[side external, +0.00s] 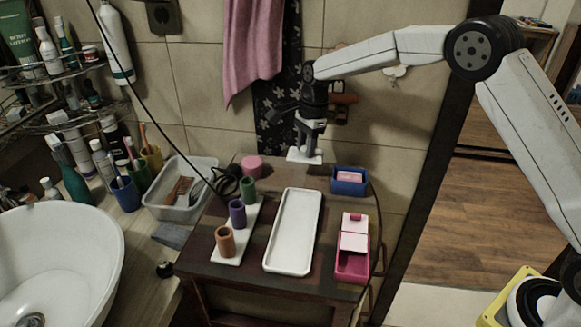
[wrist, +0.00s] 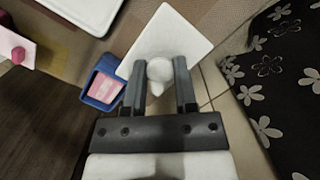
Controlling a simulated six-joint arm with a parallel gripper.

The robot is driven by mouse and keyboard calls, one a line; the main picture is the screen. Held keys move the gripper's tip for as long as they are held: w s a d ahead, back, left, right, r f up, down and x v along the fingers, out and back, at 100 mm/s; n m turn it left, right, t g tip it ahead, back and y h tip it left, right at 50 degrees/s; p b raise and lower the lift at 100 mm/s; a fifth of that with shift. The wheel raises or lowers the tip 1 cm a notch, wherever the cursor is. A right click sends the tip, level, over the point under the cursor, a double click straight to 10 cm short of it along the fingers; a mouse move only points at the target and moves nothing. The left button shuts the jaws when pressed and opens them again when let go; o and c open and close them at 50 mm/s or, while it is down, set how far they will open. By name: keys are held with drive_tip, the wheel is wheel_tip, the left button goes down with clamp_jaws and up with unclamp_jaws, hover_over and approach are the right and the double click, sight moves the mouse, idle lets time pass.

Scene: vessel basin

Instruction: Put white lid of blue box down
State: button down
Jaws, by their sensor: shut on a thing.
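My gripper (side external: 309,147) is shut on the round knob of the white lid (side external: 295,156), near the back edge of the small table. In the wrist view, my gripper (wrist: 160,70) has its two fingers on either side of the knob (wrist: 159,69), and the square lid (wrist: 177,30) spreads out beyond them. The lid looks roughly level and appears held in the air; its exact height is hard to tell. The blue box (side external: 348,188) stands uncovered to the right of the lid, with a pink block inside. The box (wrist: 89,91) also shows left of my fingers in the wrist view.
A long white tray (side external: 293,232) lies mid-table, empty. Left of it, a white strip (side external: 246,232) carries several coloured cups. A pink box (side external: 352,264) with a pale lid stands front right. A pink cylinder (side external: 252,165) stands at the back left. The tiled wall is close behind.

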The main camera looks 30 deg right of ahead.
drive_tip(key=shift+w+a+f, duration=0.1)
drive_tip(key=shift+w+f, duration=0.8)
drive_tip(key=shift+f, duration=0.15)
drive_tip(key=shift+w+f, duration=0.15)
drive_tip(key=shift+f, duration=1.65)
drive_tip(key=shift+f, duration=0.15)
drive_tip(key=shift+c, duration=2)
unclamp_jaws()
drive_tip(key=r, duration=1.2)
drive_tip(key=shift+w+d+r, duration=0.1)
drive_tip(key=shift+d+r, duration=0.05)
drive_tip(key=shift+d, duration=0.25)
